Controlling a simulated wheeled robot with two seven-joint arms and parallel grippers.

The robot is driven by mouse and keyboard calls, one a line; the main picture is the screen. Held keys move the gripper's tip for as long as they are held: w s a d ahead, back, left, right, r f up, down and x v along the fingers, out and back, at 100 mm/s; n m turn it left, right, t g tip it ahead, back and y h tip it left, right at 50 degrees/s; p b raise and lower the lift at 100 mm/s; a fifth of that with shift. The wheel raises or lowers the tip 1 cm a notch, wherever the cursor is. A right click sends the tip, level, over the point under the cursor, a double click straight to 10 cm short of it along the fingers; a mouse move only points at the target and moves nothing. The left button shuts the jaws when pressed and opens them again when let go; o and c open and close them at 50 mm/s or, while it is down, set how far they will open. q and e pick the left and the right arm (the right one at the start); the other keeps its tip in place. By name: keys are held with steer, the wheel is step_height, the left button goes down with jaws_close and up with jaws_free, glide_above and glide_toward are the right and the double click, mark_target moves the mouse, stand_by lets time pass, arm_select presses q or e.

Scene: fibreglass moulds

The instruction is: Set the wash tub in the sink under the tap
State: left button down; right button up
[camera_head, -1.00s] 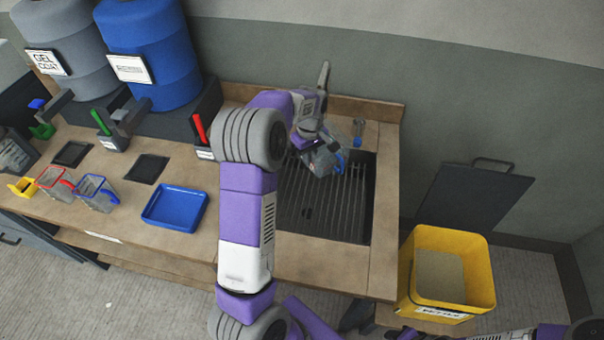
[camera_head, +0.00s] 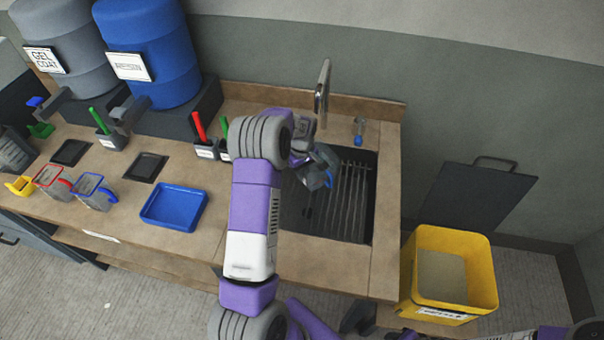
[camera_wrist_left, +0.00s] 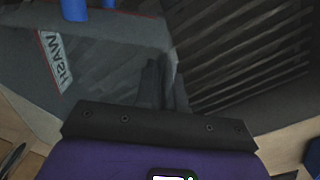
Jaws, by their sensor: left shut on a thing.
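The wash tub (camera_head: 313,180) is a grey, see-through tub with blue parts. It hangs tilted over the left part of the sink (camera_head: 352,232), in front of the tap (camera_head: 321,96). My left gripper (camera_head: 309,163) is shut on the tub's wall. In the left wrist view the gripper's fingers (camera_wrist_left: 163,88) pinch the wall beside the tub's WASH label (camera_wrist_left: 55,60). The sink's dark slatted floor (camera_wrist_left: 240,50) shows beyond. My arm hides part of the tub, and I cannot tell whether it touches the sink floor. My right gripper is out of view.
A small bottle with a blue part (camera_head: 359,130) stands on the counter behind the sink. A blue tray (camera_head: 174,208) and several small pots are left of my arm. A yellow bin (camera_head: 448,270) stands right of the counter. The sink's right half is clear.

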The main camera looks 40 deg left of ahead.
arm_select(q)
steer(key=shift+f, duration=0.3)
steer(key=shift+r, duration=0.1)
steer(key=c, duration=1.7)
jaws_free()
steer(key=shift+f, duration=0.25)
steer(key=o, duration=0.5)
steer(key=shift+c, duration=0.2)
steer(key=shift+r, duration=0.1)
